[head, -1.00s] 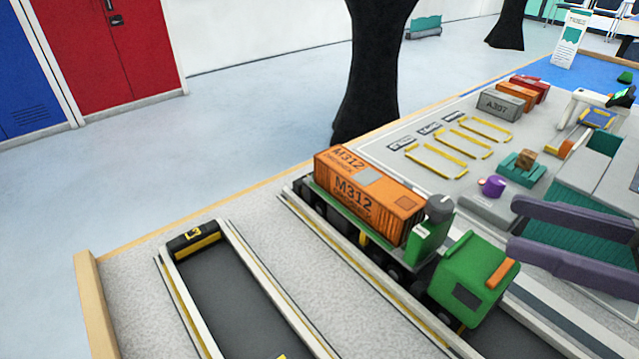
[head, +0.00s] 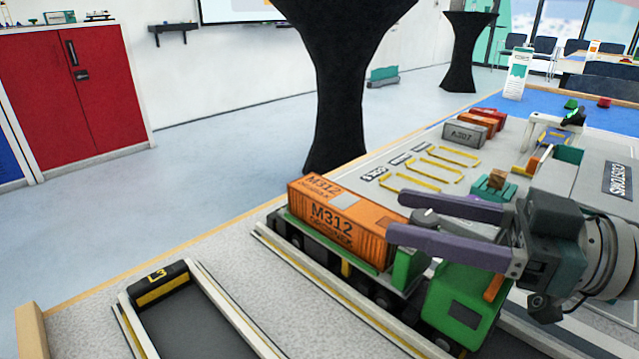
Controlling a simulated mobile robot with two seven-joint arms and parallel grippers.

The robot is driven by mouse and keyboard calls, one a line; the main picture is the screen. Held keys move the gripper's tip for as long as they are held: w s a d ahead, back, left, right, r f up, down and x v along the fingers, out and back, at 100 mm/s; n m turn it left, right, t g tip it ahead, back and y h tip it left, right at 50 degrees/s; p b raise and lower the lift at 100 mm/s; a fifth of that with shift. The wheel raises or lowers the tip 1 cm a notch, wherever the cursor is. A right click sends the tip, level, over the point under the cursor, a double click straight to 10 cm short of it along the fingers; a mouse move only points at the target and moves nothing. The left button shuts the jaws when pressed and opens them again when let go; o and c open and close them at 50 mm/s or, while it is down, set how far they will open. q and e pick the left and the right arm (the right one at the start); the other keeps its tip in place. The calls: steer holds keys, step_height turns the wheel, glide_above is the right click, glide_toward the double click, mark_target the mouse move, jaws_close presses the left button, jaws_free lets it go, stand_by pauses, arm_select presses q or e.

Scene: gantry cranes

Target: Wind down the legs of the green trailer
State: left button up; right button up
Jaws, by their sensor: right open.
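The green trailer (head: 290,217) stands in a railed lane and carries an orange container (head: 340,222) marked M312. A green block (head: 405,268) rises at its front end, next to the green truck cab (head: 462,310). A grey knob (head: 427,214) on top of this block shows partly between my right gripper's fingers. My right gripper (head: 398,217) has purple fingers, is open and reaches in from the right, one finger on each side of the knob. I cannot tell whether they touch it. My left gripper is not in view.
An empty railed lane with a black and yellow stop (head: 160,284) lies to the left. Behind are yellow-outlined bays (head: 435,170), a grey container (head: 463,134) marked A307 and a teal holder (head: 494,187) with a brown block. A wooden edge borders the table.

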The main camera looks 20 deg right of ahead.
steer(key=shift+c, duration=0.3)
jaws_close()
stand_by(0.3)
